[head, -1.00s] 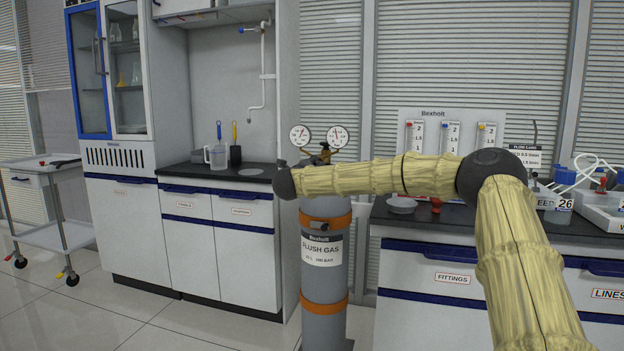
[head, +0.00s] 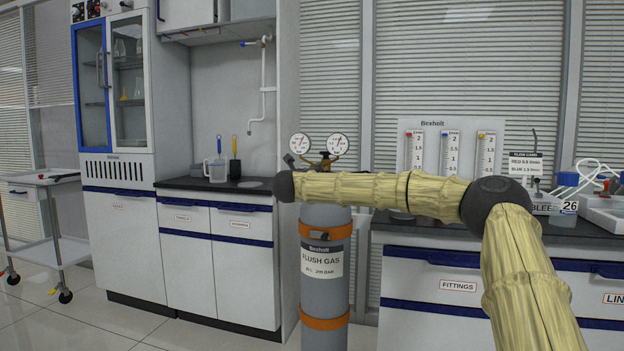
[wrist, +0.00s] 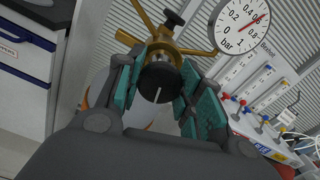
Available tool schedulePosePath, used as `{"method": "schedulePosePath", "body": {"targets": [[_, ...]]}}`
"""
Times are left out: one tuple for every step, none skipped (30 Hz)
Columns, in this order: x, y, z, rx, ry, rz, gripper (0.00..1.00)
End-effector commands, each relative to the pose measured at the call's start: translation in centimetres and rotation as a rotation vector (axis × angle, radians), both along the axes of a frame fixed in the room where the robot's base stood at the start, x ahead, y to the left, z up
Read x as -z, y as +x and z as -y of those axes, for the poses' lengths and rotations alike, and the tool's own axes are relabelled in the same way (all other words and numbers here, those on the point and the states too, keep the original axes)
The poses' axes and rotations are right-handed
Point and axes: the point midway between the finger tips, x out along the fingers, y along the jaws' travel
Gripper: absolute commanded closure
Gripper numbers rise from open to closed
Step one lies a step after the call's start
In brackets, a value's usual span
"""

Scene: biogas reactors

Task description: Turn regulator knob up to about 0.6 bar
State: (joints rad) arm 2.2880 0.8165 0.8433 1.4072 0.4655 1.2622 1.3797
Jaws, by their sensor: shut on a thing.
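The black regulator knob (wrist: 160,88) with a white mark line is between the teal-padded fingers of my gripper (wrist: 157,90) in the wrist view. The fingers are shut on it from both sides. Behind it is the brass regulator body (wrist: 172,53). The low-pressure gauge (wrist: 240,26), marked in bar from 0 to 1, has its red needle near 0.6. In the head view two round gauges, left (head: 300,143) and right (head: 338,144), stand above the grey flush gas cylinder (head: 322,285). My gripper and the knob are hidden there behind my arm.
A bench with drawers (head: 450,262) and flow tubes (head: 450,153) stands right of the cylinder. A counter with a jug (head: 215,170) and a tall glass-door cabinet (head: 110,85) are to the left. A trolley (head: 45,215) stands at the far left.

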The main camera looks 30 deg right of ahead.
Motion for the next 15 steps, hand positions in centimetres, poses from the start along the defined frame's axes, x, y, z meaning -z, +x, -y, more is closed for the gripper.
{"method": "schedulePosePath", "body": {"targets": [[0.49, 0.01, 0.01, 0.0, 0.003, -0.004, 0.87], [0.48, 0.0, 0.0, 0.0, 0.004, -0.003, 0.87], [0.48, 0.0, 0.0, 0.0, 0.004, -0.003, 0.87], [0.47, 0.01, -0.01, 0.0, 0.004, -0.003, 0.87], [0.47, 0.01, -0.01, 0.0, 0.004, -0.003, 0.87], [0.46, 0.01, -0.01, 0.0, 0.004, -0.003, 0.87], [0.46, 0.01, -0.01, 0.0, 0.003, -0.004, 0.87], [0.46, 0.01, -0.01, 0.0, 0.003, -0.004, 0.87], [0.46, 0.01, -0.01, 0.0, 0.003, -0.004, 0.87], [0.46, 0.01, -0.01, 0.0, 0.003, -0.004, 0.87], [0.46, 0.01, -0.01, 0.0, 0.003, -0.004, 0.62], [0.45, 0.01, -0.01, 0.0, 0.003, -0.004, 0.54], [0.43, 0.01, 0.0, 0.0, 0.002, -0.003, 0.49], [0.4, 0.01, 0.0, 0.0, 0.002, -0.003, 0.43], [0.34, 0.01, 0.0, 0.001, 0.002, -0.003, 0.4]]}}
